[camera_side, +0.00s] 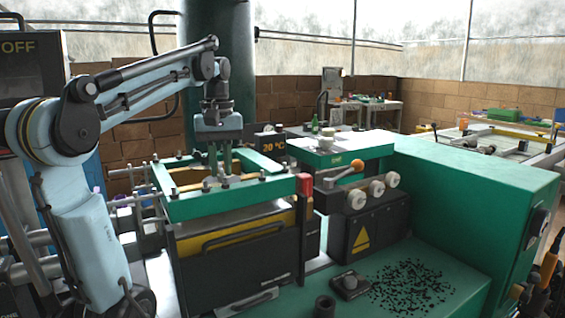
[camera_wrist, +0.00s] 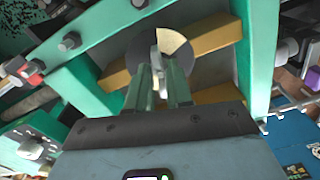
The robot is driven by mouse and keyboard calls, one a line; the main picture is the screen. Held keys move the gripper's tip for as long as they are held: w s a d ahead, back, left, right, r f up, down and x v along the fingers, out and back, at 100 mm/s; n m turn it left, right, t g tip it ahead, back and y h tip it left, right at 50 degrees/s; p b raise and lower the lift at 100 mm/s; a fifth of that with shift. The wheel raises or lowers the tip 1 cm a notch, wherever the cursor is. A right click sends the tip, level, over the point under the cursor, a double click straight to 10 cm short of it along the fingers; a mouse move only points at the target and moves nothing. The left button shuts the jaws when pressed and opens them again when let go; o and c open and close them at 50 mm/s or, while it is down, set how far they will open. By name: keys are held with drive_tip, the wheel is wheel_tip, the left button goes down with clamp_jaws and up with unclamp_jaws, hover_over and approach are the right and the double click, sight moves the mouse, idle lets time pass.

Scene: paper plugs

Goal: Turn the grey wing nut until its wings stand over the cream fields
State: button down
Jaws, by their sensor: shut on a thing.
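My gripper (camera_wrist: 162,82) is shut on the grey wing nut (camera_wrist: 156,60), which shows as a pale upright piece between the fingers in the wrist view. Behind it is a round disc with a cream field (camera_wrist: 174,42) at the upper right and dark grey fields (camera_wrist: 140,52) to either side. The visible wing stands close to the left edge of the cream field. The far part of the nut and the lower disc are hidden by the fingers. In the side view my gripper (camera_side: 219,176) points down inside the green frame; the nut cannot be made out there.
The green frame (camera_side: 240,205) with bolts along its bars surrounds my gripper. Yellow bars (camera_wrist: 214,36) run beside the disc. A red block (camera_side: 304,184) and an orange-knobbed lever (camera_side: 356,166) stand to the right of the frame. Dark scraps (camera_side: 410,285) lie on the green bench.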

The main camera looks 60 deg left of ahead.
drive_tip(key=m, duration=0.5)
drive_tip(key=shift+m, duration=0.3)
idle(0.5)
drive_tip(key=c, duration=1.2)
unclamp_jaws()
drive_tip(key=shift+c, duration=0.2)
wheel_tip(320, 180, up, 12)
